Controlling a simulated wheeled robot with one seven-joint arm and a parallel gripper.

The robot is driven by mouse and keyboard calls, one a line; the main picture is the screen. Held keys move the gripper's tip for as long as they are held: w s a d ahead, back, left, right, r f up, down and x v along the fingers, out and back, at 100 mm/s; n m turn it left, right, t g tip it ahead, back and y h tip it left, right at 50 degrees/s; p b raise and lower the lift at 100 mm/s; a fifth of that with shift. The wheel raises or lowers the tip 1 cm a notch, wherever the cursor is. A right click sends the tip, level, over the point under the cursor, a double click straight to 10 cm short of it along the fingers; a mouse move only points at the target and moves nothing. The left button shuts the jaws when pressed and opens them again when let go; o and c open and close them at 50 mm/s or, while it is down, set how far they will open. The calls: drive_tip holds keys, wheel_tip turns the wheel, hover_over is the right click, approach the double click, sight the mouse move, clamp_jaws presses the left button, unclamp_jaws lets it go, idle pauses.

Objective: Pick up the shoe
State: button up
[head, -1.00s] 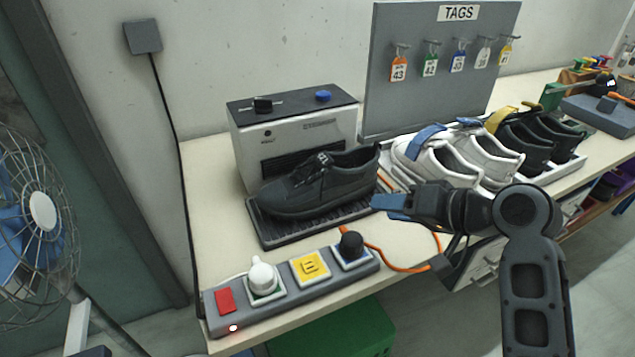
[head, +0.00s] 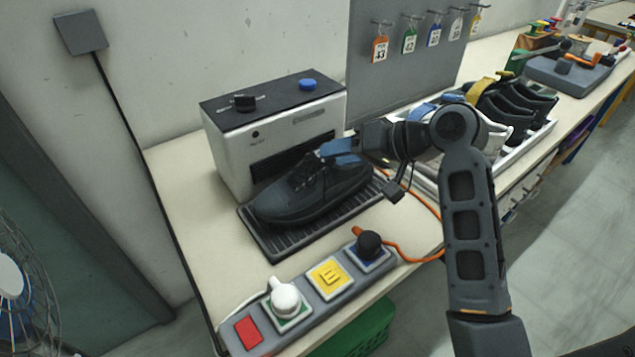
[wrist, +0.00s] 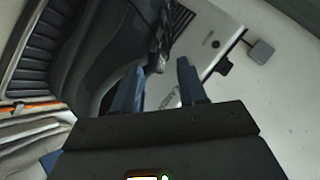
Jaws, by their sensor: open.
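A dark shoe (head: 308,197) with laces sits on a black ribbed tray (head: 290,246), toe toward the lower left. My gripper (head: 341,151) is at the shoe's upper, opening end, with its blue fingers pointing left over the collar and tongue area. In the wrist view the gripper (wrist: 160,88) shows two blue fingers spread apart. The dark shoe (wrist: 105,48) fills the upper left there. The left finger overlaps its edge, and some of the laced part shows just beyond the gap. I cannot tell whether a finger touches it. Part of the shoe's heel is hidden by my gripper.
A white machine with a black top (head: 275,130) stands close behind the shoe. A control strip (head: 305,312) with knobs lies in front. An orange cable (head: 405,256) runs at right. White and black shoes (head: 510,105) stand in a rack behind my arm.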

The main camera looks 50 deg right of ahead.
drive_tip(key=x, duration=0.5)
drive_tip(key=shift+w+d+p, duration=0.1)
drive_tip(key=shift+d+p, duration=0.05)
drive_tip(key=shift+p, duration=0.25)
clamp_jaws()
